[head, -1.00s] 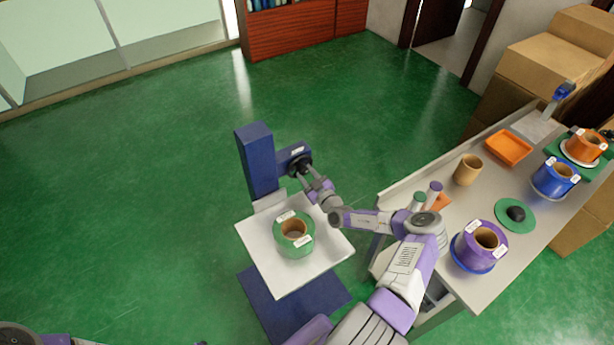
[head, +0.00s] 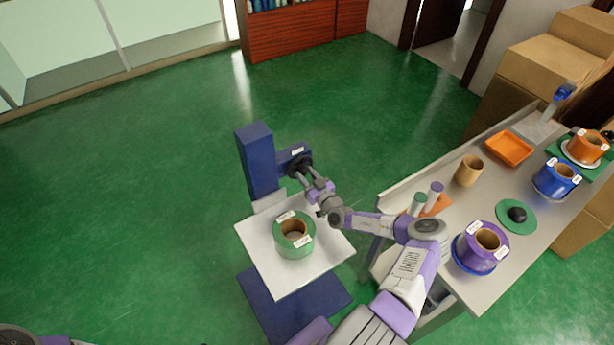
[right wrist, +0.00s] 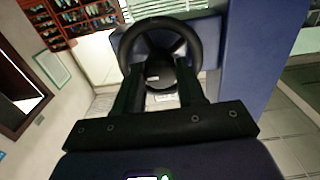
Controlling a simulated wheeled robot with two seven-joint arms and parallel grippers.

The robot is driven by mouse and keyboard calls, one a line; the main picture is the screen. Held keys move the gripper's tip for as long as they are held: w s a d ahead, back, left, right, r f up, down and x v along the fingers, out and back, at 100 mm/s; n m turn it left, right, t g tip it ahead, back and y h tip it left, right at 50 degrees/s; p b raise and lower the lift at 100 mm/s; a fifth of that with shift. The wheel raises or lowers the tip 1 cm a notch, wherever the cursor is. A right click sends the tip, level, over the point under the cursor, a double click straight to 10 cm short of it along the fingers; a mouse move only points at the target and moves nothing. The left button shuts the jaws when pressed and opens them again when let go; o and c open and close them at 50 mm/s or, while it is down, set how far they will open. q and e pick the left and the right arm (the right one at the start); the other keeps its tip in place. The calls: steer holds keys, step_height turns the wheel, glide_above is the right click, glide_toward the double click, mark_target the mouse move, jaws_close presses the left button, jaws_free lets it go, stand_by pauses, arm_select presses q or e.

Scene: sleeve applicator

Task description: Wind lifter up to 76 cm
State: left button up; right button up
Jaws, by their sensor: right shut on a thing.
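The lifter has a blue column (head: 257,165), a white platform (head: 268,270) and a blue base on the floor. A black handwheel (head: 297,162) sits on a blue housing at the right of the column. My right gripper (head: 306,172) reaches the handwheel from the front right and is shut on it. In the right wrist view the handwheel (right wrist: 160,40) fills the top middle, with the fingers (right wrist: 160,88) at its lower part; the exact contact is hard to see. A green roll (head: 294,245) with a cardboard core stands on the platform. My left gripper is out of view.
A grey workbench (head: 395,192) at the right carries purple (head: 480,247), blue (head: 556,180) and orange (head: 585,148) rolls, an orange tray (head: 508,148) and a cardboard core (head: 467,171). Cardboard boxes (head: 540,75) stand behind it. The green floor left of the lifter is clear.

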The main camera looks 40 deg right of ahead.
steer(key=o, duration=1.1)
steer(key=shift+c, duration=0.2)
steer(key=s, duration=0.7)
steer(key=shift+s+a, duration=0.25)
steer(key=shift+a, duration=0.2)
